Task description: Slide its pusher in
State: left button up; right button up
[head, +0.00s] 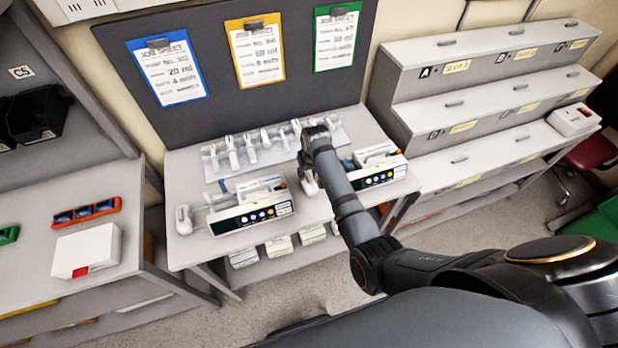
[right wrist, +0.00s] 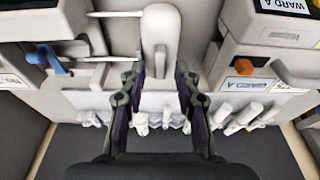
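Two white infusion pumps stand on the table: the left pump (head: 240,217) and the right pump (head: 378,173). A white pusher (head: 183,219) sticks out left of the left pump. Another pusher (head: 309,184) shows partly beside the right pump, behind my arm. In the right wrist view this pusher (right wrist: 160,40) is a white rounded block, joined by two thin rods to the right pump (right wrist: 35,25). My right gripper (right wrist: 160,78) is open, its fingers either side of the pusher's end with gaps; contact is not visible. My left gripper is not in view.
Several syringes (head: 250,150) lie in a row on a tray behind the pumps. A dark board (head: 235,60) with three job sheets stands at the back. Stepped grey shelves (head: 480,110) are to the right. A white box (head: 88,250) sits on the left bench.

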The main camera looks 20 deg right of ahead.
jog(key=shift+f, duration=0.15)
jog(key=shift+f, duration=0.45)
dwell(0.4)
jog(key=shift+p, duration=0.35)
